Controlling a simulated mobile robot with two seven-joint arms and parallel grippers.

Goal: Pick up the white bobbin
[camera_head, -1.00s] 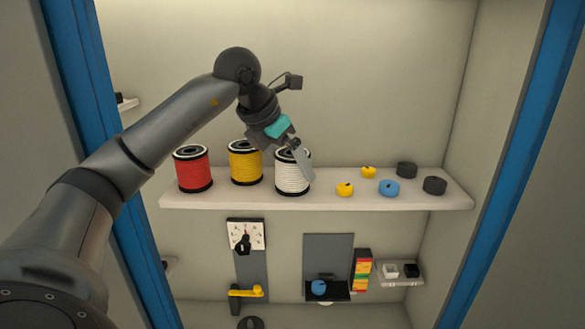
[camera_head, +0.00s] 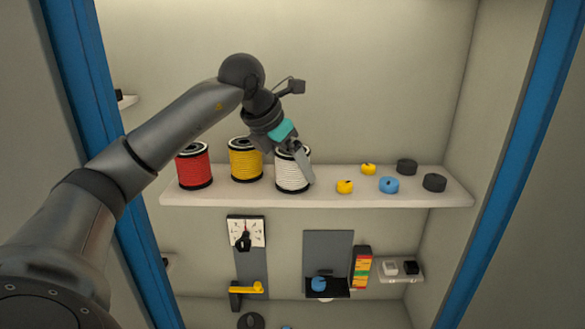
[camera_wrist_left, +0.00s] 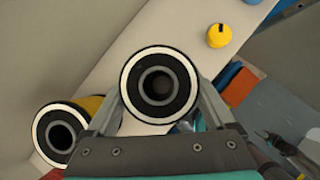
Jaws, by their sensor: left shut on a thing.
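The white bobbin (camera_head: 291,174) stands upright on the upper shelf, right of the yellow bobbin. It is wound in white with black end rims. My left gripper (camera_head: 296,158) reaches down over it from the upper left and is shut on it. In the left wrist view the bobbin's round top (camera_wrist_left: 159,84), with a dark centre hole, sits between the two fingers of the left gripper (camera_wrist_left: 160,105). The bobbin's lower end seems to be at the shelf surface; I cannot tell whether it touches. My right gripper is not in view.
A yellow bobbin (camera_head: 245,160) and a red bobbin (camera_head: 194,168) stand to the left on the shelf (camera_head: 330,196). Small yellow pieces (camera_head: 345,187), a blue piece (camera_head: 388,185) and black pieces (camera_head: 434,183) lie to the right. A dial panel (camera_head: 245,231) is below.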

